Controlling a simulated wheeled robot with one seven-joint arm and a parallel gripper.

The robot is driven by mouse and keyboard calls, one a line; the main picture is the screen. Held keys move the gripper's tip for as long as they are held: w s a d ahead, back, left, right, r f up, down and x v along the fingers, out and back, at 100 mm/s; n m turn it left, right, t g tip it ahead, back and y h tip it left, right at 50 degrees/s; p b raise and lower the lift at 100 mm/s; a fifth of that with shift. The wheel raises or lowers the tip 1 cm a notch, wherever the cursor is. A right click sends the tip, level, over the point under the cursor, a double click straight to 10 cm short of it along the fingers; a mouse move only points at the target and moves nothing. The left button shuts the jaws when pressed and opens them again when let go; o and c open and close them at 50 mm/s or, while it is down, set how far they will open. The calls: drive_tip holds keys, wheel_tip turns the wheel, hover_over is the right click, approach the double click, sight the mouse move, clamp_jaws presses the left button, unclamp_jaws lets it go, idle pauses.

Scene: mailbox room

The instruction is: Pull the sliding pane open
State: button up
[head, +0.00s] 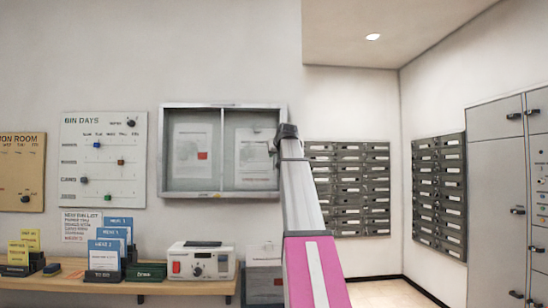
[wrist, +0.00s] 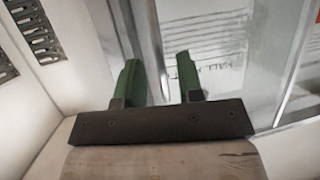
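A grey-framed wall notice case (head: 221,105) with two glass panes hangs at the centre of the head view. Papers show behind its left pane (head: 192,150) and right pane (head: 256,150). My gripper (head: 284,133) is at the case's right side, and the arm hides part of that edge. In the wrist view, my gripper (wrist: 158,62) has two green fingers standing apart, with a grey upright frame strip (wrist: 149,35) showing between and beyond them. Glass with a printed sheet behind it lies to the right. I cannot tell whether a finger touches the frame or pane.
A wooden shelf (head: 170,287) below the case carries a white device (head: 201,262) and leaflet holders (head: 104,258). A "BIN DAYS" board (head: 104,160) hangs left of the case. Dark mailboxes (head: 349,187) and grey lockers (head: 497,190) are to the right.

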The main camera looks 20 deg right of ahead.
drive_tip(key=shift+x, duration=1.4)
clamp_jaws()
drive_tip(key=w+a, duration=0.2)
drive_tip(key=a, duration=0.6)
drive_tip(key=w+a, duration=0.2)
drive_tip(key=a, duration=0.6)
drive_tip(key=w+a, duration=0.3)
drive_tip(key=a, duration=0.6)
unclamp_jaws()
drive_tip(key=d+v, duration=0.1)
drive_tip(key=v, duration=0.9)
drive_tip(key=shift+s+a+r, duration=0.15)
drive_tip(key=shift+s+a, duration=0.2)
drive_tip(key=shift+a, duration=0.2)
